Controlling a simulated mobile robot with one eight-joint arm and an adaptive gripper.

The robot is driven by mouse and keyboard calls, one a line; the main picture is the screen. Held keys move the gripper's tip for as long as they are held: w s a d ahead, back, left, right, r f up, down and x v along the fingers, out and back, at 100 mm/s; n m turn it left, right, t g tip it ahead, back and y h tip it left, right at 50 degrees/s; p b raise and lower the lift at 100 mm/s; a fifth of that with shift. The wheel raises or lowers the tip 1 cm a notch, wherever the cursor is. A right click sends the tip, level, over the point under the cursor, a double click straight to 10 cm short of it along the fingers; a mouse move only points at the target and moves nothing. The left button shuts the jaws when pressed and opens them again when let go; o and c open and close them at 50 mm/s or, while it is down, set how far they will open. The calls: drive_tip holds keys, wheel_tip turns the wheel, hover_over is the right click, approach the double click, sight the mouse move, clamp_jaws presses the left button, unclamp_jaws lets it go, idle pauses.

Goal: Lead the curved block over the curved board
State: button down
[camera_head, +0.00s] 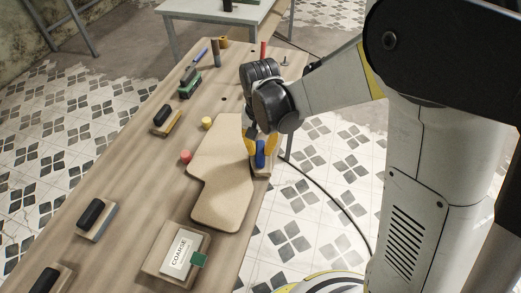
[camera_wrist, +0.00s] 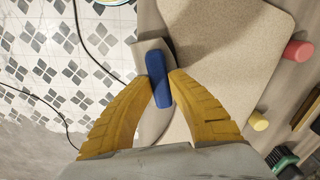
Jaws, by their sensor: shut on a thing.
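The curved board (camera_head: 222,185) is a tan, bent-outline slab lying on the wooden table near its right edge. It also fills the upper middle of the wrist view (camera_wrist: 220,50). The block has a blue handle (camera_head: 260,155) and a pale base (camera_head: 263,172), at the right edge of the board. In the wrist view its handle (camera_wrist: 159,88) stands between my yellow fingers, with part of the base (camera_wrist: 142,55) showing. My gripper (camera_head: 260,144) is shut on the blue handle. The contact between base and board is partly hidden, so I cannot tell whether they touch.
A block labelled COARSE (camera_head: 178,250) lies in front of the board. Red (camera_head: 186,157) and yellow (camera_head: 206,123) pegs stand along its left side. Black-handled blocks (camera_head: 95,218) line the table's left side. The table's right edge is close to the board.

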sight(259, 140)
drive_tip(key=shift+w, duration=0.1)
drive_tip(key=shift+w+a+m, duration=0.1)
drive_tip(key=shift+w+m, duration=0.3)
drive_tip(key=shift+w, duration=0.4)
drive_tip(key=shift+w, duration=0.1)
drive_tip(key=shift+w+r+m, duration=0.1)
drive_tip(key=shift+w+m, duration=0.4)
drive_tip(key=shift+w, duration=0.3)
drive_tip(key=shift+w+d+m, duration=0.2)
drive_tip(key=shift+w+m, duration=0.2)
drive_tip(key=shift+w, duration=0.5)
drive_tip(key=shift+w, duration=0.1)
drive_tip(key=shift+w+d+m, duration=0.3)
drive_tip(key=shift+w+m, duration=0.2)
drive_tip(key=shift+w, duration=0.25)
